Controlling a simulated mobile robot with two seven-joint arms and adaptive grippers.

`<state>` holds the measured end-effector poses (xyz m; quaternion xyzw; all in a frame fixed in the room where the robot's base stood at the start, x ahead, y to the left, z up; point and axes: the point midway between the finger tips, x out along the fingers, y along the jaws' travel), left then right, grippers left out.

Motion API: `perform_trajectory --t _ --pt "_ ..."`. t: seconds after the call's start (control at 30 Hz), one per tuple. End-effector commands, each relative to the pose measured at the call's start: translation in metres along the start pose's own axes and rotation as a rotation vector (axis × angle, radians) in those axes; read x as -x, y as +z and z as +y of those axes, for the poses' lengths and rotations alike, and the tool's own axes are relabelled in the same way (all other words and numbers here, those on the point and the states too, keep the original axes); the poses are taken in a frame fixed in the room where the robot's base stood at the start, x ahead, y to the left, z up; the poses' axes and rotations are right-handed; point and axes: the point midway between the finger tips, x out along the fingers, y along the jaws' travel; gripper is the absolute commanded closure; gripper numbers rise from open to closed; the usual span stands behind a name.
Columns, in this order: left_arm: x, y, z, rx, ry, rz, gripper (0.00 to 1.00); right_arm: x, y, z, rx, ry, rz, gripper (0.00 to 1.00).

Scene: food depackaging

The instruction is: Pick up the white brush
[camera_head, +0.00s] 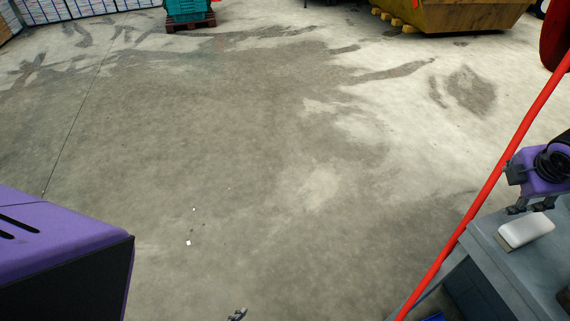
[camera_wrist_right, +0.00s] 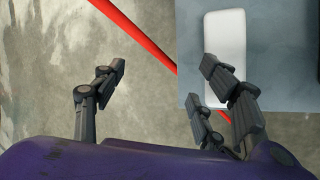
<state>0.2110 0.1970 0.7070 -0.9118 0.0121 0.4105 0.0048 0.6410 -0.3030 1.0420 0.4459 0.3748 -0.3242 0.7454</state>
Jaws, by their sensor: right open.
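The white brush (camera_head: 525,230) lies on the grey table (camera_head: 500,257) at the lower right of the head view. It also shows in the right wrist view (camera_wrist_right: 225,45), near the table's corner, its near end partly behind my right-hand fingers. My right gripper (camera_head: 530,206) is open and empty, just beyond the brush in the head view. In the wrist view its fingers (camera_wrist_right: 162,70) are spread, with the brush off to the right of the gap's middle. A small piece of my left gripper (camera_head: 237,314) seems to show at the bottom edge; its opening cannot be told.
A red bar (camera_head: 490,183) runs diagonally beside the table, left of the brush. A dark object (camera_head: 564,298) is at the table's right edge. A yellow skip (camera_head: 455,15) and a teal crate (camera_head: 188,8) stand far back.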

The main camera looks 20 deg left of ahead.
Motion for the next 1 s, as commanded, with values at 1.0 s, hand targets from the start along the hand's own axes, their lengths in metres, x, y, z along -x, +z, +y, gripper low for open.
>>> perform_trajectory --t 1.0 --pt "-0.005 -0.005 -0.001 -0.011 0.002 0.009 0.77 -0.057 0.028 -0.087 0.398 -0.309 0.027 0.34"
